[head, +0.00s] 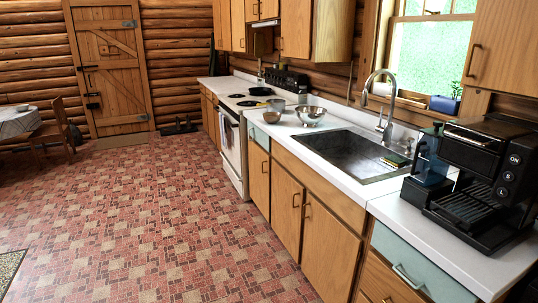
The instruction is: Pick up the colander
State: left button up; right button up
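A shiny metal bowl-shaped thing (310,115) stands upright on the white counter, between the stove and the sink, in the head view. It looks like the colander, but it is too small in the picture to make out holes. A smaller metal vessel (271,117) stands to its left, near the counter's front edge. Neither of my grippers is in view.
The sink (350,152) with its tall faucet (386,100) lies to the right of the bowl. A black coffee machine (478,175) stands on the near counter. The stove (234,140) is farther off. The tiled floor (150,220) before the cabinets is clear.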

aim_at(308, 120)
jog(key=i, duration=1.8)
jog(key=i+u, duration=0.2)
jog(key=i, duration=0.3)
jog(key=i+l+u, duration=0.15)
jog(key=i, duration=0.35)
jog(key=i+l+u, duration=0.2)
jog(key=i, duration=0.3)
